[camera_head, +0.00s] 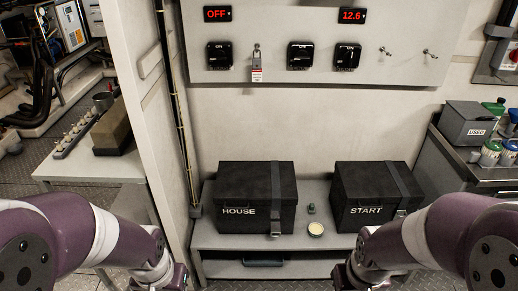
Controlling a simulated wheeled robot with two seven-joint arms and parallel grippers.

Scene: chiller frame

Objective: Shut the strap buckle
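Two black battery boxes stand on a low grey bench. The box marked HOUSE (238,190) is on the left and the box marked START (358,185) is on the right. A grey strap (275,185) runs over the HOUSE box and down its front to the bench. A second grey strap (396,177) runs over the START box, with a small light piece, perhaps its buckle (401,212), low on the front. Whether either buckle is open or shut is too small to tell. My two arms come in from the lower corners; their gripper fingers are below the frame.
A small green item (311,209) and a round pale-topped tin (316,229) sit on the bench (215,238) between the boxes. A switch panel (320,75) hangs above. A partition (140,90) stands left and a dark-topped cabinet (465,165) right.

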